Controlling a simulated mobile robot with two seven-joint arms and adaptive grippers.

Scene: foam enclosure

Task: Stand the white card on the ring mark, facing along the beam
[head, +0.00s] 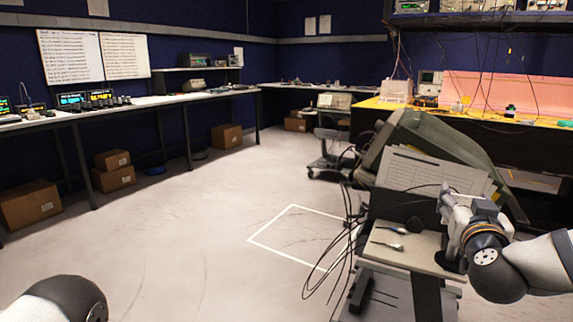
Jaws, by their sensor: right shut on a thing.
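My right gripper (447,204) is over the small cart at the lower right, in front of a pale sheet with printed lines. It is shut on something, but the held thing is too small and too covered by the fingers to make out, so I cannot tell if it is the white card. I make out no ring mark and no beam. My left arm shows only as a dark and white rounded link at the lower left corner; its gripper is outside the picture.
The cart top (408,249) holds two small tools (388,245). The lined sheet (410,171) leans against a grey-green case (415,133). Dark cables hang at the cart's left. A yellow bench (395,105) with pink foam panels (510,92) stands behind.

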